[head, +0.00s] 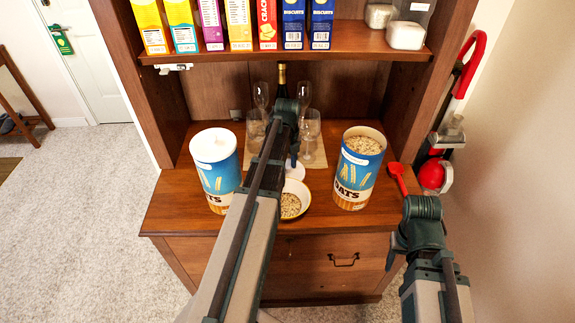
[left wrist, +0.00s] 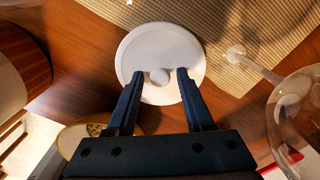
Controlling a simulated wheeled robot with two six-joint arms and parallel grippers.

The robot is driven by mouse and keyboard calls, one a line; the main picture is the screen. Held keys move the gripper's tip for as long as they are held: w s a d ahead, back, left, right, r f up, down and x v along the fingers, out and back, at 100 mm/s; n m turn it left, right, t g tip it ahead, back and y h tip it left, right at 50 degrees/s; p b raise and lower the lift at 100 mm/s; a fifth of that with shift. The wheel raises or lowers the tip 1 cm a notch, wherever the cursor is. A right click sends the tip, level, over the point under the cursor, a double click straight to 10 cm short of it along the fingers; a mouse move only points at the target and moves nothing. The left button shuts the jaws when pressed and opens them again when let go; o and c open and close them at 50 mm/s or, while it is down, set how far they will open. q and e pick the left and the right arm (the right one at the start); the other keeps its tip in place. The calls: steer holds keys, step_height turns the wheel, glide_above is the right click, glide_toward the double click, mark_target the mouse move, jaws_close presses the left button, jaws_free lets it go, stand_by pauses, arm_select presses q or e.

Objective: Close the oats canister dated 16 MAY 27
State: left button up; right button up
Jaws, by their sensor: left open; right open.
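An open oats canister (head: 356,170) stands on the right of the hutch counter, with oats showing at its uncovered top. A second oats canister (head: 216,175) stands on the left with a white lid on. Their date prints are too small to read. A loose round white lid (head: 297,172) with a knob lies on the counter between them; it also shows in the left wrist view (left wrist: 145,50). My left gripper (left wrist: 160,76) is open above this lid, fingertips either side of the knob. Its arm hides part of the lid. My right gripper (head: 391,257), partly seen, is open in front of the counter's right side.
A bowl of oats (head: 291,203) sits in front of the loose lid. Wine glasses (head: 310,130) and a bottle (head: 282,80) stand behind on a woven mat (left wrist: 255,35). A red scoop (head: 397,177) lies right of the open canister.

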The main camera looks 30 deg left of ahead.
arm_select(q)
jaws_close()
